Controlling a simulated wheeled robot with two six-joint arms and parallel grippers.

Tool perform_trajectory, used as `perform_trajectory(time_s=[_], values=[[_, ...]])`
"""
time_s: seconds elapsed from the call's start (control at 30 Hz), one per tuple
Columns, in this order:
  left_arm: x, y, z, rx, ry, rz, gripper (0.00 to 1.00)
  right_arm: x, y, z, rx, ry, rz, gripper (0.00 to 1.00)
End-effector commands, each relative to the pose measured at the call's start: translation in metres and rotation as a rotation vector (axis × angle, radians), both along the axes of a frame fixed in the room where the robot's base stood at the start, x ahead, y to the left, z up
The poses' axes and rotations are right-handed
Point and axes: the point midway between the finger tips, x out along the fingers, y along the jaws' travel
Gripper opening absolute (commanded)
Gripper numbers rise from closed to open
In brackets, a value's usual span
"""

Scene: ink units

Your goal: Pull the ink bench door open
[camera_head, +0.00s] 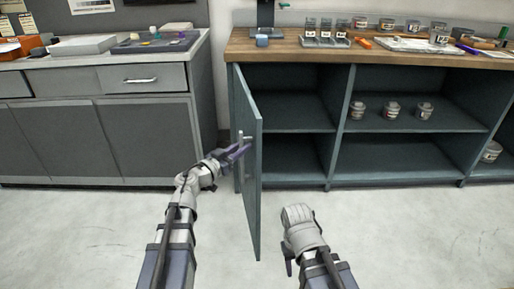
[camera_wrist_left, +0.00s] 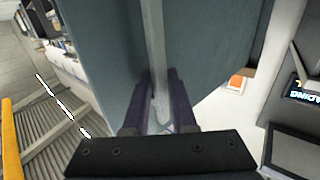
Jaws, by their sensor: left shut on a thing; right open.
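The ink bench door (camera_head: 247,170) is a teal panel hinged at the left end of the bench. It stands wide open, swung out toward me, and the shelves behind it show. My left gripper (camera_head: 240,150) is shut on the door's upright grey handle (camera_head: 241,160). In the left wrist view its two dark fingers (camera_wrist_left: 160,105) lie on either side of the handle bar (camera_wrist_left: 155,45), with the door panel (camera_wrist_left: 205,50) behind. My right gripper (camera_head: 288,258) is low in front of the bench, to the right of the door, apart from it; its fingers are partly hidden.
The ink bench (camera_head: 290,57) has a wooden top with jars and tools. Several small jars stand on the inner shelves. A grey cabinet (camera_head: 120,140) is to the left. The pale floor (camera_head: 400,235) in front of the bench is clear.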

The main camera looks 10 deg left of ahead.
Motion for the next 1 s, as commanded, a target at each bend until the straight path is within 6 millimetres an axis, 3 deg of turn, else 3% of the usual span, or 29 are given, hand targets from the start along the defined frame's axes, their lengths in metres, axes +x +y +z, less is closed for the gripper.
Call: perform_trajectory(time_s=[0.1,0.3,0.8,0.83,1.0], values=[[0.0,0.018,0.001,-0.002,-0.001,0.008,0.0,0.0,0.0,0.0,0.0,0.0,0.0,0.5],[-0.002,0.033,0.001,-0.002,-0.001,0.007,0.0,0.0,0.0,0.0,0.0,0.0,0.0,0.5],[-0.002,0.038,0.001,-0.002,-0.001,0.007,0.0,0.0,0.0,0.0,0.0,0.0,0.0,0.5],[-0.002,0.038,0.001,-0.002,-0.001,0.007,0.25,0.0,0.0,0.0,0.0,0.0,0.0,0.5],[-0.003,0.037,0.001,-0.001,0.0,0.006,0.44,0.0,0.0,0.0,0.0,0.0,0.0,0.5]])
